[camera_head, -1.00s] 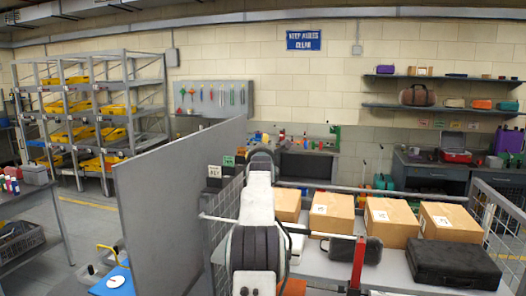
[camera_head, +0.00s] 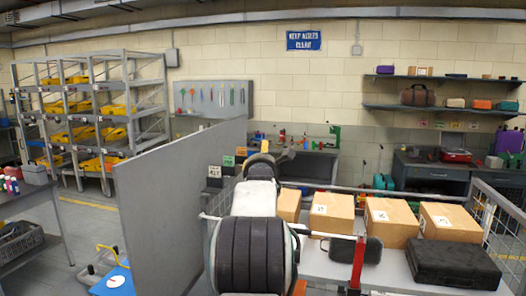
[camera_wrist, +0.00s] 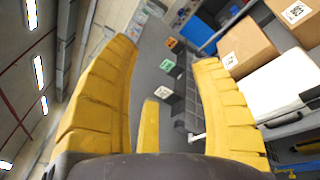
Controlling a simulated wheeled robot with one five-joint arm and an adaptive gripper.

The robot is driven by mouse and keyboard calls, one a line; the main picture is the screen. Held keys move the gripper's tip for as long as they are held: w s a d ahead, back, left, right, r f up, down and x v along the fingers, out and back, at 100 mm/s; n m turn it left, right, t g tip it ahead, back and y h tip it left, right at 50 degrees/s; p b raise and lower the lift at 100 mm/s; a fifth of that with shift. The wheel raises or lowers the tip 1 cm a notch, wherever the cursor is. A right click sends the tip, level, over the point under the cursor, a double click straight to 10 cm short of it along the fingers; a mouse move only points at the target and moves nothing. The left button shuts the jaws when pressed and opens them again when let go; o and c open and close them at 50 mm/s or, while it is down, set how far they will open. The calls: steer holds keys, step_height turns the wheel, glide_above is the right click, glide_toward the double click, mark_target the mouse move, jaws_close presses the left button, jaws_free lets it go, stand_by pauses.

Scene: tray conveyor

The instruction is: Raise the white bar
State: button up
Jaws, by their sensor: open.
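The white bar (camera_head: 325,235) runs level across the front of the conveyor in the head view. Its left end shows left of my arm, and its right end meets a red post (camera_head: 358,262). My arm hides part of its left half. In the wrist view a short pale bar end (camera_wrist: 195,137) shows beside the right finger; I cannot tell for sure that it is the same bar. In the head view my gripper is mostly hidden behind my arm.
Several cardboard boxes (camera_head: 390,221) stand on the conveyor (camera_head: 322,264) behind the bar. A tall grey panel (camera_head: 165,205) stands to the left of my arm. Wire mesh (camera_head: 497,215) closes the right side.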

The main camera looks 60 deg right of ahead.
steer(key=shift+v, duration=0.9)
steer(key=shift+c, duration=0.3)
